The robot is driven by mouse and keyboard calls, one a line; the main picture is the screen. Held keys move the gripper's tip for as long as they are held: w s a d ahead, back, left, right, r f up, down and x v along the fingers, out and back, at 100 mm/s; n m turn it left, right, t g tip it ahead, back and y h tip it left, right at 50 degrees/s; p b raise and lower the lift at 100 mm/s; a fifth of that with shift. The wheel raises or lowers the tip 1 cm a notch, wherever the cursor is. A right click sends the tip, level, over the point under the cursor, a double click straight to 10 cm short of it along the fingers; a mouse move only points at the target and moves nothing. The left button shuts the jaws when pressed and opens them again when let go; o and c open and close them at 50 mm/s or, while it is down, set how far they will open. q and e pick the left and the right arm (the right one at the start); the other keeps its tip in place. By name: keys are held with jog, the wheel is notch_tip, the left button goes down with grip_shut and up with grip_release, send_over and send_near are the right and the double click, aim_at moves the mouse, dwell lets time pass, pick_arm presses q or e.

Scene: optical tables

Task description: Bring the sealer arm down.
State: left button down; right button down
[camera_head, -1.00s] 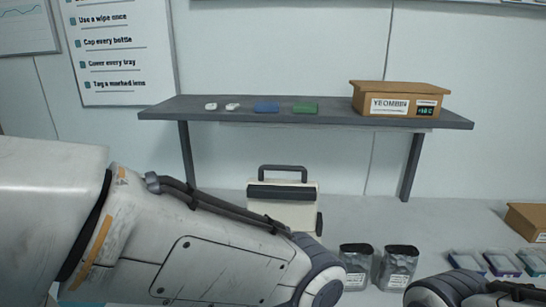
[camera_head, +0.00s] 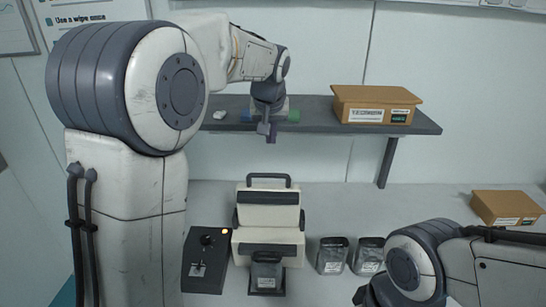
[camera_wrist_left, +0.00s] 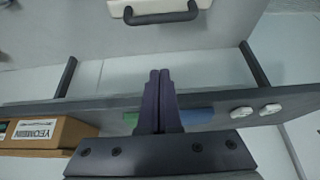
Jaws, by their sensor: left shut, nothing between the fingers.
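The sealer (camera_head: 268,247) is a cream and dark-grey machine on the table. Its arm (camera_head: 267,213) is tilted up, with a dark handle (camera_head: 267,177) at the top. A dark pouch (camera_head: 266,277) is at the sealer's front. The handle also shows at the top of the left wrist view (camera_wrist_left: 160,17). My left gripper (camera_head: 267,135) is shut and empty, in front of the shelf and above the handle, apart from it. Its closed purple fingers show in the left wrist view (camera_wrist_left: 160,78). My right arm is at lower right; its gripper is out of view.
A wall shelf (camera_head: 318,120) carries a cardboard box (camera_head: 375,104) and small items. Another box (camera_head: 507,207) is at far right.

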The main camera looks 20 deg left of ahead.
pick_arm(q)
jog(key=shift+f, duration=0.1)
jog(key=p, duration=0.4)
send_over(272, 184)
jog(key=shift+f, duration=4.65)
